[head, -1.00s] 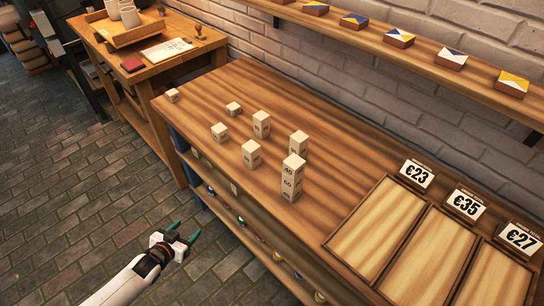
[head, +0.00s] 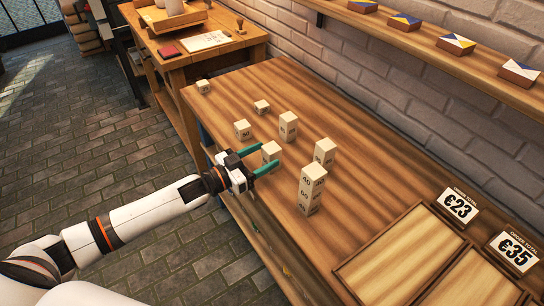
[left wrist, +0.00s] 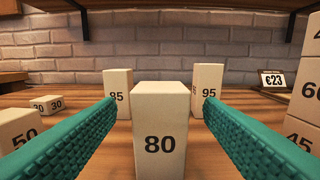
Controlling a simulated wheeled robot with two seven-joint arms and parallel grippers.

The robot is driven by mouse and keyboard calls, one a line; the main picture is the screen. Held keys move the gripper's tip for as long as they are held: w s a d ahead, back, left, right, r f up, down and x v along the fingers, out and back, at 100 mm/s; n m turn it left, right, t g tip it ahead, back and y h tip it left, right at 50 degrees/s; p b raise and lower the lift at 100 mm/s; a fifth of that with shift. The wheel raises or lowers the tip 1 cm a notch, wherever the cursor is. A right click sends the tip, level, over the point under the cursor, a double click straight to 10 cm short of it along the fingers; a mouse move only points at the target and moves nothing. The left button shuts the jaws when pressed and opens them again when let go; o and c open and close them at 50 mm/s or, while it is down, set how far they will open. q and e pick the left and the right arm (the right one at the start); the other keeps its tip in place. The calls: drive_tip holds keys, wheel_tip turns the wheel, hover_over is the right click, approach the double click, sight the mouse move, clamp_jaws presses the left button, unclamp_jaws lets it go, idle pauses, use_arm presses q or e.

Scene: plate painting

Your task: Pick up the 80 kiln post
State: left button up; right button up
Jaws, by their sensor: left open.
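The 80 kiln post (left wrist: 159,140) is a pale cream block marked 80, upright on the wooden table. In the left wrist view it stands in the middle, between the two green fingers. In the head view the 80 post (head: 271,151) shows just its upper part, beside the fingers of my left gripper (head: 266,161). The left gripper is open, with gaps between its fingers (left wrist: 160,125) and the post on both sides. The lower part of the post is hidden in the head view. My right gripper is not in view.
A taller stack (head: 311,190) stands close at right. Wooden trays (head: 400,255) lie at the table's right.

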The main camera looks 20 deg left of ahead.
sight(278, 147)
use_arm(q)
drive_tip(key=x, duration=0.2)
drive_tip(key=r+p+x, duration=0.1)
drive_tip(key=x, duration=0.1)
drive_tip(key=shift+w+d, duration=0.15)
drive_tip(key=shift+w, duration=0.05)
drive_tip(key=shift+w+d+f, duration=0.1)
drive_tip(key=shift+w+d, duration=0.15)
drive_tip(key=shift+w, duration=0.1)
drive_tip(key=shift+s, duration=0.1)
drive_tip(key=c, duration=1.2)
